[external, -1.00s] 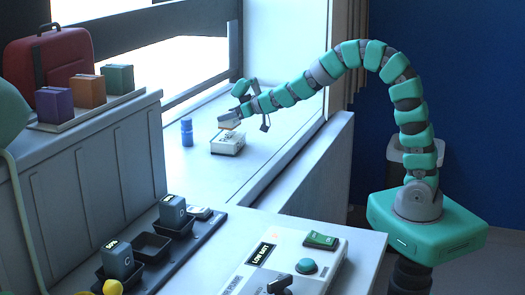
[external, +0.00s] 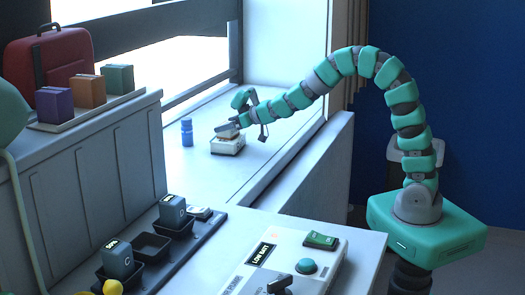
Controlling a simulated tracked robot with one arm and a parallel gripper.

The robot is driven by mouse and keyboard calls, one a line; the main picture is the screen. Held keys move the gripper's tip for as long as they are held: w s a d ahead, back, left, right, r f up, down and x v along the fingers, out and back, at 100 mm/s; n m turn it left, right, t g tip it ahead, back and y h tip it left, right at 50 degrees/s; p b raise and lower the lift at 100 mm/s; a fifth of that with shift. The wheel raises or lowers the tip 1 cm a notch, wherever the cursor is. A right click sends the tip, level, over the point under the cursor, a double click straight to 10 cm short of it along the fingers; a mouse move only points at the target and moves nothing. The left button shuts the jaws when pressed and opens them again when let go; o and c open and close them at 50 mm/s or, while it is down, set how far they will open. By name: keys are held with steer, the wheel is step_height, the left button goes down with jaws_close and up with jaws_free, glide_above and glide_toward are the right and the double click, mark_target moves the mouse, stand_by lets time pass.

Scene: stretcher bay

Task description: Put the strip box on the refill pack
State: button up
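A white box, which I take to be the refill pack (external: 229,148), lies on the window ledge. A small pale box with an orange tint, which I take to be the strip box (external: 228,136), is at its top, between it and my gripper. My gripper (external: 228,129) reaches in from the right and is shut on the strip box. The strip box looks to be touching the top of the refill pack, though any thin gap is too small to make out. The gripper's fingers hide part of the strip box.
A blue bottle (external: 187,133) stands left of the refill pack on the window ledge (external: 205,175). The ledge in front is clear. A shelf with coloured boxes and a red case (external: 48,62) is at left. Dark trays and a control box (external: 290,262) are in front.

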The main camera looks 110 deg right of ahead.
steer(key=shift+r, duration=0.15)
steer(key=shift+s+a+r, duration=0.25)
steer(key=shift+s+a, duration=0.1)
steer(key=p+v, duration=0.2)
steer(key=v, duration=0.9)
steer(key=shift+f, duration=0.2)
steer(key=shift+a, duration=0.1)
steer(key=w+a+r+n+t+y, duration=0.2)
steer(key=w+a+r, duration=0.4)
steer(key=a+r, duration=0.45)
steer(key=w+a+r+n+t+y, duration=0.1)
steer(key=w+a+r+n+t, duration=0.15)
steer(key=w+a+r, duration=0.65)
steer(key=s+a+r+n+y, duration=0.2)
steer(key=s+a+r+y, duration=0.1)
steer(key=a+r, duration=0.7)
steer(key=s+a+r+n+t+y, duration=0.1)
steer(key=s+a+r+n+y, duration=0.1)
steer(key=s+a+r, duration=0.4)
steer(key=a+r+y, duration=0.1)
steer(key=a+r, duration=0.3)
steer(key=a, duration=0.4)
steer(key=shift+a, duration=0.35)
